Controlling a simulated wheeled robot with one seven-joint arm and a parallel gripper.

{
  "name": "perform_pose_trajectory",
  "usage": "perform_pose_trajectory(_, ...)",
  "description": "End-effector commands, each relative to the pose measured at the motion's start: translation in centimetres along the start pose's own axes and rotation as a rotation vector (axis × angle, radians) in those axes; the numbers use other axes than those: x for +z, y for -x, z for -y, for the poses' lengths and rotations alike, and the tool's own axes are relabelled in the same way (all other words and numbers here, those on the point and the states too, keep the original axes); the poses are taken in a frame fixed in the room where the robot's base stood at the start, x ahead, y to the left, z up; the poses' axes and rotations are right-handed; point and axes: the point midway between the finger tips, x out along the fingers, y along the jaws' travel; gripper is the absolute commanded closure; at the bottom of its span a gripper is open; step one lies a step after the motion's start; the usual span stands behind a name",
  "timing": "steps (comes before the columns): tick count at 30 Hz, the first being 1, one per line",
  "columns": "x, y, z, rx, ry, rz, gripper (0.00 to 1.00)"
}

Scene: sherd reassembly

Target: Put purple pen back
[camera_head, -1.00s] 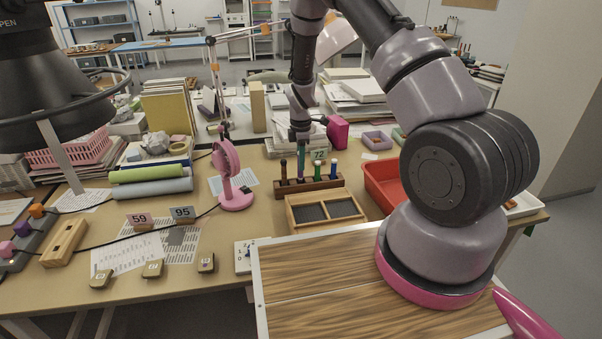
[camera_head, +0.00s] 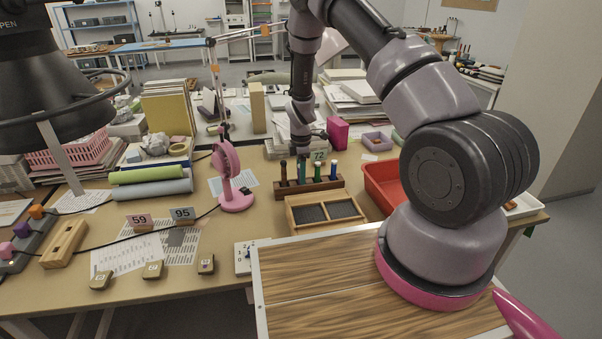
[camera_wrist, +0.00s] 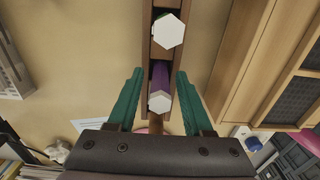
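The purple pen (camera_wrist: 160,76) stands in a slot of the wooden pen rack (camera_wrist: 146,60), its pale six-sided end towards the wrist camera. My gripper (camera_wrist: 158,82) is open, with one teal finger on each side of the pen and a visible gap to both. In the head view my gripper (camera_head: 301,170) is low over the brown rack (camera_head: 308,186), and the purple pen is hard to make out there. A green pen (camera_head: 317,171) and a blue pen (camera_head: 334,169) stand to the right in the rack, a dark brown one (camera_head: 284,171) to the left.
A wooden tray with two dark compartments (camera_head: 325,199) lies just in front of the rack. A pink lamp (camera_head: 233,180) stands to the left and a red bin (camera_head: 380,186) to the right. A tag reading 72 (camera_head: 319,155) is behind the rack.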

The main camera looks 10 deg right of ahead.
Motion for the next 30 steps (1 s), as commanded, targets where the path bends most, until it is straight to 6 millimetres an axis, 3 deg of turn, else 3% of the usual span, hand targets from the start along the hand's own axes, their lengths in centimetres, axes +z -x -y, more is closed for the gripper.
perform_pose_trajectory(9, 0.0, 0.1, 0.0, 0.000, 0.000, 0.000, 0.47)
perform_pose_trajectory(13, -0.1, 1.2, 0.0, 0.002, 0.003, 0.000, 0.47)
perform_pose_trajectory(24, -0.1, 9.0, -0.1, 0.003, 0.001, -0.002, 0.47)
perform_pose_trajectory(30, 0.0, 12.0, 0.0, 0.001, 0.000, -0.001, 0.47)
